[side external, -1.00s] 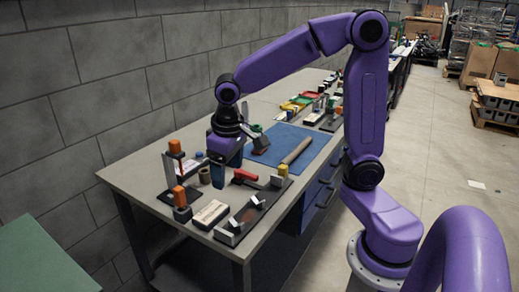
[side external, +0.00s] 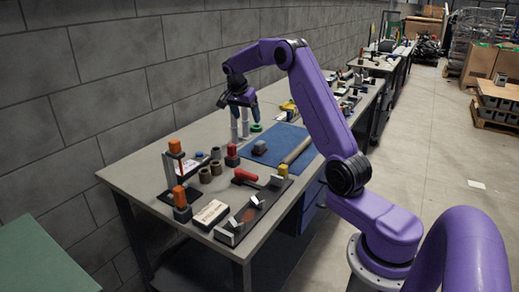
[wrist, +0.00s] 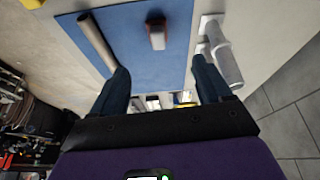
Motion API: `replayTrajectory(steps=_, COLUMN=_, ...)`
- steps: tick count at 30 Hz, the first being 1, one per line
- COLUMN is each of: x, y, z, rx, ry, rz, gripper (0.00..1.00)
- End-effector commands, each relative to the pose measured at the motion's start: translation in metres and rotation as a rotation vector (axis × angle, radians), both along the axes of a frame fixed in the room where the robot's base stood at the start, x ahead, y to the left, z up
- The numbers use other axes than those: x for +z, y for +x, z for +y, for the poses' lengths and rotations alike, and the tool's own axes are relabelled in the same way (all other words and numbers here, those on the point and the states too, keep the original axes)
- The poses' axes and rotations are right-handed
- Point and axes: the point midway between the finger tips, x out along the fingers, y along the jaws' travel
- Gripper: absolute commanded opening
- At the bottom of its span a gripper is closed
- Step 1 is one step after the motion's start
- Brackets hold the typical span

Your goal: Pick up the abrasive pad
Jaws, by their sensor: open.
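A small block with a grey top and a reddish-brown side (wrist: 156,36) lies on the blue mat (wrist: 130,60). It also shows in the side external view as a grey-brown block (side external: 260,147) near the mat's left part. It may be the abrasive pad; I cannot tell for certain. My gripper (side external: 240,106) is over the bench behind the mat, higher than the block and apart from it. In the wrist view my gripper (wrist: 160,68) has its two blue fingers spread, with nothing held between them.
A brown roll (side external: 297,151) lies along the mat's right edge. Orange-topped parts (side external: 177,146), a red-handled tool (side external: 244,175) and a white box (side external: 210,214) stand at the bench's near end.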

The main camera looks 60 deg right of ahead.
Motion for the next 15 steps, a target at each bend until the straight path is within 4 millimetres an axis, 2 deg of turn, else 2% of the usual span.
replayTrajectory(steps=3, x=-0.003, y=-0.003, z=-0.016, rx=-0.057, ry=-0.009, rz=-0.009, gripper=0.78)
replayTrajectory(steps=7, x=-0.013, y=-0.004, z=-0.024, rx=-0.072, ry=-0.01, rz=-0.009, gripper=0.78)
replayTrajectory(steps=15, x=-0.058, y=-0.004, z=-0.042, rx=-0.069, ry=-0.009, rz=-0.007, gripper=0.78)
